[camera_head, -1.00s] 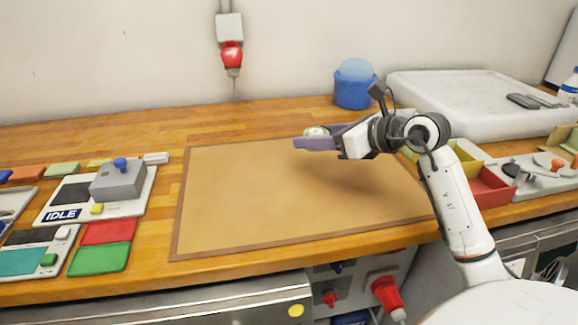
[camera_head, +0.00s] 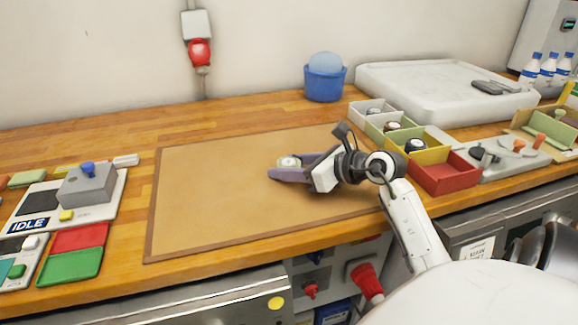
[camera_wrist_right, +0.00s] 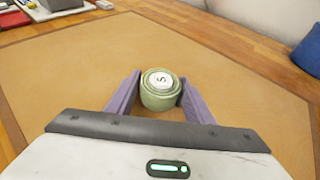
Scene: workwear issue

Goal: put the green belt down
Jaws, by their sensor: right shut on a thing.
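The green belt (camera_head: 289,162) is a small pale green roll with a white top marked "S" in the right wrist view (camera_wrist_right: 161,90). My right gripper (camera_head: 279,167) has its purple fingers on either side of the roll and is shut on it. The roll is upright, low over the tan mat (camera_head: 215,210); I cannot tell whether its base touches the mat. The near finger hides the lower part of the roll in the head view. My left gripper is not in view.
Right of my gripper stand grey, green, yellow (camera_head: 425,155) and red (camera_head: 445,172) bins; the red one looks empty. A blue tub (camera_head: 323,84) and a white tray (camera_head: 440,95) stand behind. A panel reading "IDLE" (camera_head: 35,225) lies left. The mat's left part is clear.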

